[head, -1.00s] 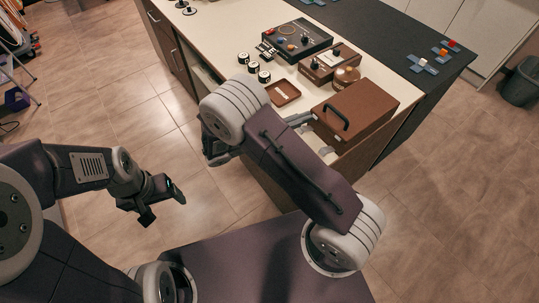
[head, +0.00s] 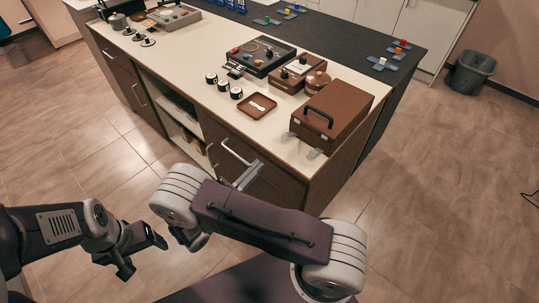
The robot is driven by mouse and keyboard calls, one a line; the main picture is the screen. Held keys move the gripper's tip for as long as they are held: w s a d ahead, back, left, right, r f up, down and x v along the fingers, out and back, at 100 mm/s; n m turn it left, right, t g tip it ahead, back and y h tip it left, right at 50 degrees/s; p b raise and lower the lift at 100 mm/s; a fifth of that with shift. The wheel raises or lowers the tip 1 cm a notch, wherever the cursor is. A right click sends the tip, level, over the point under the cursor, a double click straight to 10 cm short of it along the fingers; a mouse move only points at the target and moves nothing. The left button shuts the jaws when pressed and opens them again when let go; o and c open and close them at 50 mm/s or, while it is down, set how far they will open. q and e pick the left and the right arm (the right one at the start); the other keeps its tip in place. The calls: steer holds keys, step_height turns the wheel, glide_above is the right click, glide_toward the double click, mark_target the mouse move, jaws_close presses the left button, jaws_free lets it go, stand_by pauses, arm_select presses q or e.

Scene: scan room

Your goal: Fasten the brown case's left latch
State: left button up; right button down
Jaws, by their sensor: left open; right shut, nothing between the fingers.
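The brown case (head: 345,108) stands shut at the near right corner of the white counter, its black handle (head: 318,115) facing me. Its left latch (head: 288,137) is a small grey piece low on the front, seeming to stick out from the case. The right latch (head: 315,153) looks similar. My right gripper (head: 250,177) shows as a narrow grey shape beyond my forearm, apart from the case, below and left of the latches; it is shut and empty, partly hidden. My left gripper (head: 145,254) is open and empty over the floor, far from the case.
A brown tray (head: 257,106) with a white item lies left of the case. A round brown container (head: 317,83), a brown box (head: 297,73) and a black control box (head: 260,55) stand behind. Cabinet handles (head: 237,152) stick out from the counter front.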

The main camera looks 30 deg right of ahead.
mark_target(276, 155)
steer(key=x, duration=0.9)
steer(key=shift+d, duration=0.15)
steer(key=shift+r, duration=0.1)
